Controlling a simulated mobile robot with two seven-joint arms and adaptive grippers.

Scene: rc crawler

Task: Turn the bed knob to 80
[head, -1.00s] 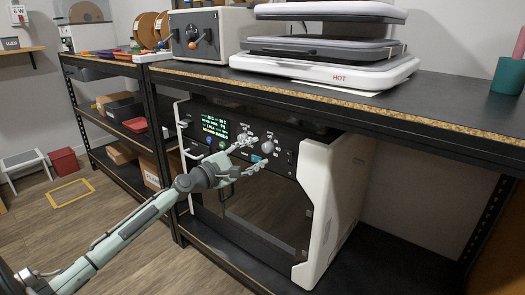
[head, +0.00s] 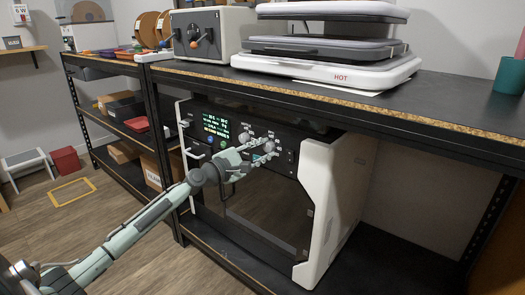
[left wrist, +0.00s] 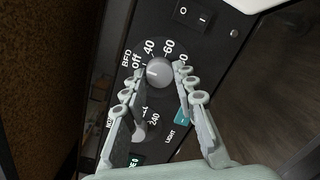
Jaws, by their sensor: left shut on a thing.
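The bed knob (left wrist: 159,70) is a round grey knob on the dark front panel of the white machine (head: 335,190). In the left wrist view its dial reads BED, off, 40, 60 and a partly covered last number. A small light mark shows on the knob's left side, toward "off"; its exact setting is hard to tell. My left gripper (left wrist: 159,76) has one finger on each side of the bed knob and is shut on it. In the head view my left gripper (head: 264,153) covers much of the knob. My right gripper is out of view.
A second knob (left wrist: 138,132), marked 240, sits beside the bed knob, partly behind a finger. A rocker switch (left wrist: 192,15) and a teal LIGHT button (left wrist: 182,117) are close by. The bench top (head: 300,88) overhangs the machine.

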